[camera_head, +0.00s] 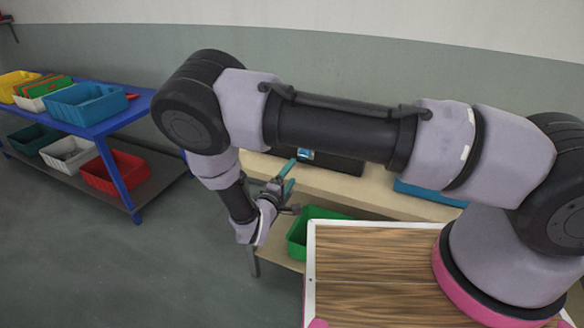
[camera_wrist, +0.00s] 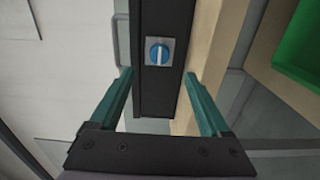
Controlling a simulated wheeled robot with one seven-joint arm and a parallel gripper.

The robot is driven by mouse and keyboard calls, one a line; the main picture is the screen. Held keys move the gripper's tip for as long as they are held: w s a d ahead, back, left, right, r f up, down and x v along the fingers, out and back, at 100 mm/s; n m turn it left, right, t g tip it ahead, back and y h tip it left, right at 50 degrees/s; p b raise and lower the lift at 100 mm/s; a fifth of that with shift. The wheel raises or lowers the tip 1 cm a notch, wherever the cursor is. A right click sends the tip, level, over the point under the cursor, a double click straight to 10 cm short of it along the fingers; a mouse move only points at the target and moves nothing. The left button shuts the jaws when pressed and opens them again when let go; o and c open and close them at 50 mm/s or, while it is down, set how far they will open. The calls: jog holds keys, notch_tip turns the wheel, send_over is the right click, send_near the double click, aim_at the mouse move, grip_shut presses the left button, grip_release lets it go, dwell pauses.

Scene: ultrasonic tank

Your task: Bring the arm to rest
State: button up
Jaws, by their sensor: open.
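My arm stretches across the head view from the base at right, bends at the elbow at upper left and hangs down to the wrist. My gripper (camera_head: 291,174) is in front of the wooden bench (camera_head: 380,193). Its teal fingers stand apart with nothing between them. In the wrist view my gripper (camera_wrist: 162,88) is also open and empty. Past its fingertips is a black box (camera_wrist: 168,20) with a blue round knob (camera_wrist: 160,54) on a pale plate. That black box (camera_head: 338,164) stands on the bench, partly hidden by my arm.
A blue-framed shelf (camera_head: 119,122) at left holds several bins, among them a blue bin (camera_head: 85,104) and a red bin (camera_head: 115,174). A green bin (camera_head: 298,236) sits on the bench's lower level. A blue object (camera_head: 430,194) lies on the bench at right. Floor is clear at lower left.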

jog(key=d+r+m+g+h, duration=0.2)
jog(key=d+r+m+g, duration=1.15)
jog(key=d+r, duration=1)
jog(key=s+d+r+m+t+y, duration=0.1)
jog(key=s+d+r+m+y, duration=0.1)
jog(key=s+r+y, duration=0.3)
jog(key=s+d+r+m+t+y, duration=0.2)
jog(key=s+d+r+y, duration=0.3)
jog(key=s+r, duration=0.6)
jog(key=shift+s+r, duration=0.3)
jog(key=shift+r, duration=3.3)
jog(key=shift+m+t, duration=0.25)
jog(key=shift+t, duration=0.1)
